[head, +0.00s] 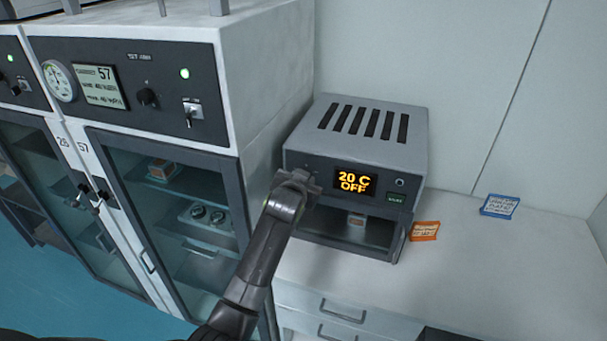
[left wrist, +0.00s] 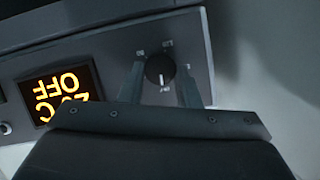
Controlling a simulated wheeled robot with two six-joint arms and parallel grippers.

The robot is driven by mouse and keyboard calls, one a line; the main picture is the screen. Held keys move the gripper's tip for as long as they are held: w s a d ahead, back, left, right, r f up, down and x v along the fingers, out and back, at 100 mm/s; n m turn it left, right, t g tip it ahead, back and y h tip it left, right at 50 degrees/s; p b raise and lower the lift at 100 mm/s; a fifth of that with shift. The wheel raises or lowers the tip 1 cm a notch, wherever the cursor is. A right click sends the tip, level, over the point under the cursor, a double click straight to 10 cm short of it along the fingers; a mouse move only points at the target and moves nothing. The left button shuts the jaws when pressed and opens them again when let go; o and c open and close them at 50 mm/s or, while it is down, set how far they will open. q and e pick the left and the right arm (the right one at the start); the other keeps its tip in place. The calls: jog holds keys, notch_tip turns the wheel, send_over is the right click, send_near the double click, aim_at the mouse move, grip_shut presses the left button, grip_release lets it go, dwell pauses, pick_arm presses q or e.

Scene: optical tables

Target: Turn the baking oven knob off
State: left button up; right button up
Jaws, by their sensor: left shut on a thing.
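The baking oven (head: 408,140) is a grey box with a slotted top on the white counter. Its display (head: 355,182) reads "20 C OFF" in orange. The same display is upside down in the left wrist view (left wrist: 62,95). The black round knob (left wrist: 160,70) has a white pointer mark and small labels around it. My left gripper (head: 310,186) is at the left part of the oven's front panel and hides the knob in the head view. In the left wrist view its fingers (left wrist: 159,84) are on either side of the knob, shut on it. My right gripper is not in view.
An orange note (head: 424,231) and a blue note (head: 499,206) lie on the counter (head: 490,270). Tall glass-door cabinets (head: 185,50) stand left.

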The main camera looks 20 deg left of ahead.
pick_arm(q)
jog(key=shift+f+n, duration=0.15)
jog(key=shift+n, duration=0.15)
jog(key=shift+h+p, duration=0.3)
jog(key=shift+h, duration=0.1)
jog(key=o, duration=1)
jog(key=shift+c, duration=0.2)
jog(key=shift+s, duration=0.15)
jog(key=b+v, duration=0.4)
jog(key=v, duration=1.3)
jog(key=shift+r, duration=0.3)
